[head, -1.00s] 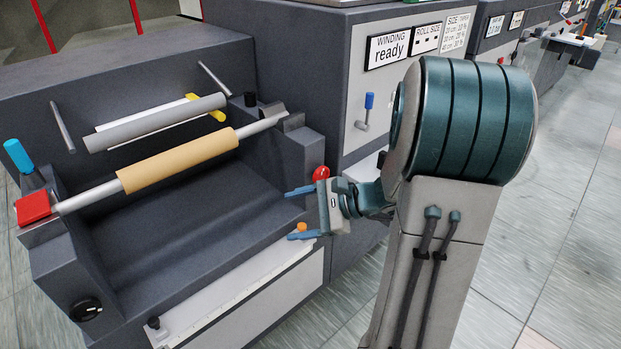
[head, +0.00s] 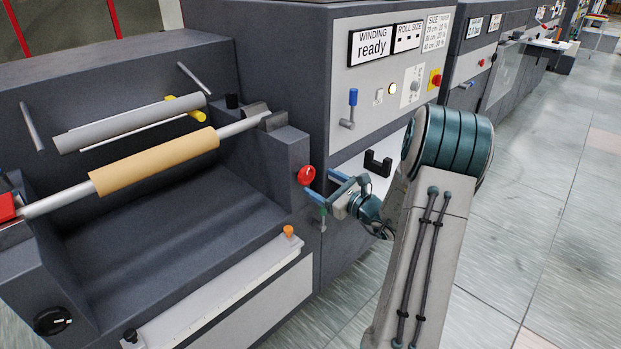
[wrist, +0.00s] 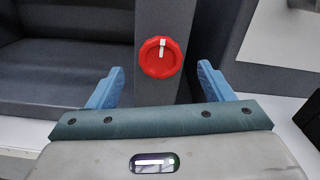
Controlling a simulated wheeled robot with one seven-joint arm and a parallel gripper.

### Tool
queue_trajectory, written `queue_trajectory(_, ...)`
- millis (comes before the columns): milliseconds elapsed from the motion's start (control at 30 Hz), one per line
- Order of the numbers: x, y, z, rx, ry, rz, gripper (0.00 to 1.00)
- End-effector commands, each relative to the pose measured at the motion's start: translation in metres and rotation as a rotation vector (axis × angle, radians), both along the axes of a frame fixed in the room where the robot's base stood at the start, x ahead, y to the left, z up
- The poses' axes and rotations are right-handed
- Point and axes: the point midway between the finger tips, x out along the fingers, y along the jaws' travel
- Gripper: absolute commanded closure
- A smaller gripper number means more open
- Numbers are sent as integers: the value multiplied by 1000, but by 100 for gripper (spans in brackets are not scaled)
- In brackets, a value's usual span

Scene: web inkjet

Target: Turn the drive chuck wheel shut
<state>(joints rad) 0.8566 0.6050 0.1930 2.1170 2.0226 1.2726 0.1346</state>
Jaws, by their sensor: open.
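The drive chuck wheel appears to be the small red scalloped wheel (head: 307,175) on the end of the dark winder frame, below the shaft's right end. In the wrist view, the red wheel (wrist: 160,57) is seen face-on, with a white mark pointing nearly straight up. My gripper (head: 321,190) is open and empty, just to the right of the wheel in the head view. In the wrist view its blue fingers stand left and right of the wheel, apart from it. The wheel is ahead of the fingers and nothing hides it.
A tan roll (head: 155,160) sits on a shaft across the dark winder. A control panel with a blue-handled lever (head: 351,105) and a "WINDING ready" sign (head: 372,46) stands behind my gripper. A black handle (head: 377,163) projects near my wrist. Open floor lies to the right.

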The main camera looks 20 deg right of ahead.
Motion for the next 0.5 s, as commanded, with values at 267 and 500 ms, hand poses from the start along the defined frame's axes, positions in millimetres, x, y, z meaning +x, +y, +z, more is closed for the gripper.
queue_trajectory(267,40,15,0,-2,-1,2,26)
queue_trajectory(500,50,18,0,-2,-1,0,26)
